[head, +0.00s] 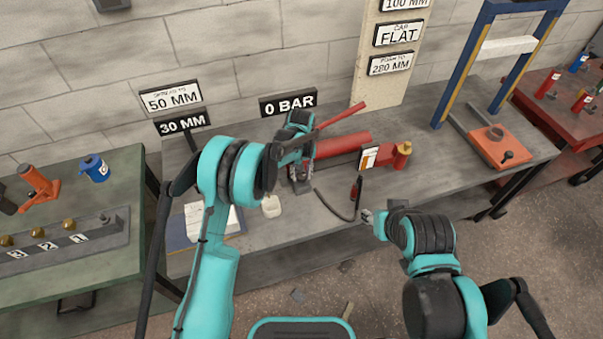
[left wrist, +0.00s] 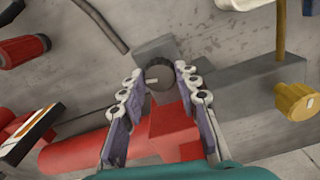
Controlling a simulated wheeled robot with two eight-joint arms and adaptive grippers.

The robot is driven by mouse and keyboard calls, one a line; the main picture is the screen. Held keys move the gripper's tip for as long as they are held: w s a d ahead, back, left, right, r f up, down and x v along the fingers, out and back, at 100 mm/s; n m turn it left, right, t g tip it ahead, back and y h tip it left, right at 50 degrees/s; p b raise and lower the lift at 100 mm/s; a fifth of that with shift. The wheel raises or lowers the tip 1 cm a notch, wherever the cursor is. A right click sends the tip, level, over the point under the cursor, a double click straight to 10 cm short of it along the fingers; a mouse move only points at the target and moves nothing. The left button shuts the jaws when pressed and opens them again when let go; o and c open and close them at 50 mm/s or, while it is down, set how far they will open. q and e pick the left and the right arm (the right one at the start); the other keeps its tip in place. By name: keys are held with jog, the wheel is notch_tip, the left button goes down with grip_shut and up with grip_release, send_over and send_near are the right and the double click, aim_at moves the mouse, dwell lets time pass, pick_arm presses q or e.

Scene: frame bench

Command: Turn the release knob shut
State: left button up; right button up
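The release knob (left wrist: 159,76) is a dark round knob with a pale pointer mark, on a grey block at the end of the red pump body (left wrist: 70,150). In the left wrist view my left gripper (left wrist: 159,72) is open, with one finger on each side of the knob and small gaps visible. In the head view my left gripper (head: 299,176) is over the near end of the pump, and it hides the knob. My right gripper (head: 370,217) is low over the front edge of the bench; its fingers are too small to read.
A sign (head: 289,103) behind the pump reads 0 BAR. A brass knob (left wrist: 298,101) sits beside the release knob's block. A black hose (head: 333,205) and a red-ended handle (head: 356,188) lie nearby. A small card (head: 368,157) stands by the pump. The bench's right front is clear.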

aim_at(302, 175)
pick_arm(q)
jog(key=shift+m, duration=0.4)
jog(key=m+b, duration=0.1)
jog(key=m, duration=0.5)
jog(key=shift+m, duration=0.3)
jog(key=m+b, duration=0.1)
jog(key=m, duration=0.3)
jog(key=shift+m, duration=2.2)
jog(key=o, duration=1.2)
jog(key=shift+c, duration=0.2)
jog(key=shift+r, duration=0.1)
notch_tip(302, 175, up, 12)
